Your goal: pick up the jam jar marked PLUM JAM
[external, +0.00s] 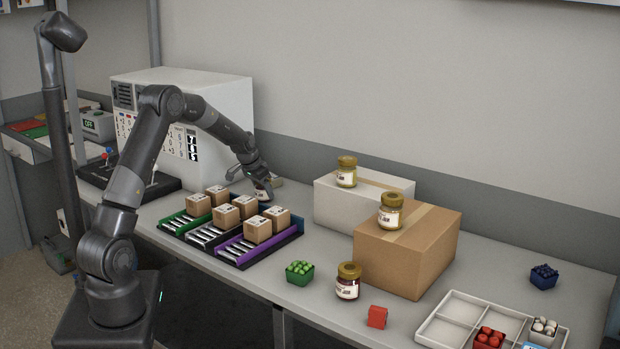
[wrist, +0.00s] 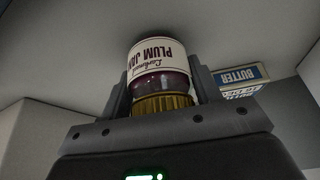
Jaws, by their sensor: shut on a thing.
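The jar marked PLUM JAM (wrist: 160,58) is between the fingers of my gripper (wrist: 162,88) in the wrist view. Its cream label reads upside down, dark jam shows below it, and its gold lid (wrist: 162,103) faces my palm. In the external view my gripper (external: 258,186) points down behind the sorting trays, shut on this jar (external: 263,195), whose label shows small. I cannot tell whether the jar touches the table. Three other gold-lidded jars stand apart: one on the white box (external: 347,172), one on the cardboard box (external: 391,213), one on the table (external: 348,283).
A blue-labelled BUTTER pack (wrist: 240,76) lies beside my gripper. Trays with small cartons (external: 257,230) stand in front, a white machine (external: 200,95) behind left. The white box (external: 330,207) and cardboard box (external: 385,262) stand to the right. A green punnet (external: 300,273) sits near the front edge.

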